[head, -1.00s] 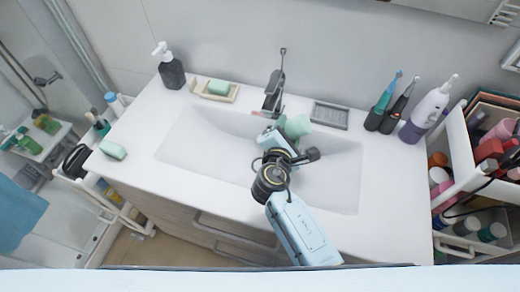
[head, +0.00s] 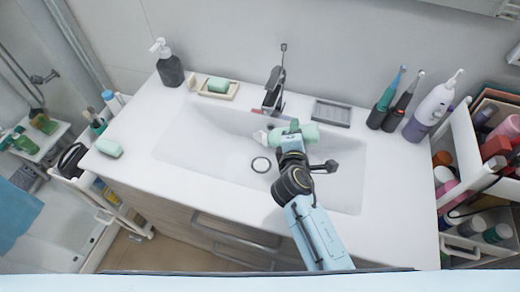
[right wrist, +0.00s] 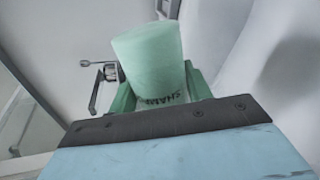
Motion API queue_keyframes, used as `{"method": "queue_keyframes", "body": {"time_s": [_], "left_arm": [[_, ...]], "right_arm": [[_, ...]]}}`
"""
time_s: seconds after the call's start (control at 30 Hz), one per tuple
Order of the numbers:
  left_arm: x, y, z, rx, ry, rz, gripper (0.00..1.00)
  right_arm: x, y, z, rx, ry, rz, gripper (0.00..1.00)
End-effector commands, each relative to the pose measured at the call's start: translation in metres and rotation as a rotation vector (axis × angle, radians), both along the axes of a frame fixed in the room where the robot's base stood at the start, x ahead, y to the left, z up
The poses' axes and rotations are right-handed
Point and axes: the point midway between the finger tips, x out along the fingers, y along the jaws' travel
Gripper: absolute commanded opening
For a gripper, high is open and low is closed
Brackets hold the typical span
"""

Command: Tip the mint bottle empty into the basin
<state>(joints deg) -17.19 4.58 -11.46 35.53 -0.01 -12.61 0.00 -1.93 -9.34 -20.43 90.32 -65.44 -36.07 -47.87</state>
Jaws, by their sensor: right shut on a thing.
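My right gripper (head: 294,129) is shut around the bottle's body. In the right wrist view the bottle (right wrist: 150,62) stands out between the green fingers, with part of some dark lettering showing. My left gripper is not in view.
The faucet (head: 274,92) stands behind the basin, close to the bottle. The drain ring (head: 261,164) lies below. A soap dish (head: 231,96) and dark pump bottle (head: 170,70) stand at back left; electric toothbrushes (head: 383,108) at back right. A cart (head: 462,165) stands right.

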Motion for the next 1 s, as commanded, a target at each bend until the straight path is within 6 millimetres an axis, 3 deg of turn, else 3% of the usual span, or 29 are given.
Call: {"method": "queue_keyframes", "body": {"time_s": [0.5, 0.67, 0.83, 1.0], "left_arm": [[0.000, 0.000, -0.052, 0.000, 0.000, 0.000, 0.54], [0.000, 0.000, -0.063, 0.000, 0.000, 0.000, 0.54], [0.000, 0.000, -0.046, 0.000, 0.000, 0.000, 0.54], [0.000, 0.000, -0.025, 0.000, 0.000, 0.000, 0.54]], "right_arm": [[-0.001, -0.011, -0.050, 0.492, -0.043, -0.001, 0.26], [-0.002, -0.025, -0.061, 0.628, -0.057, 0.000, 0.26], [-0.001, -0.014, -0.050, 0.923, -0.079, 0.001, 0.26], [0.000, -0.009, -0.027, 1.016, -0.088, 0.001, 0.26]]}}
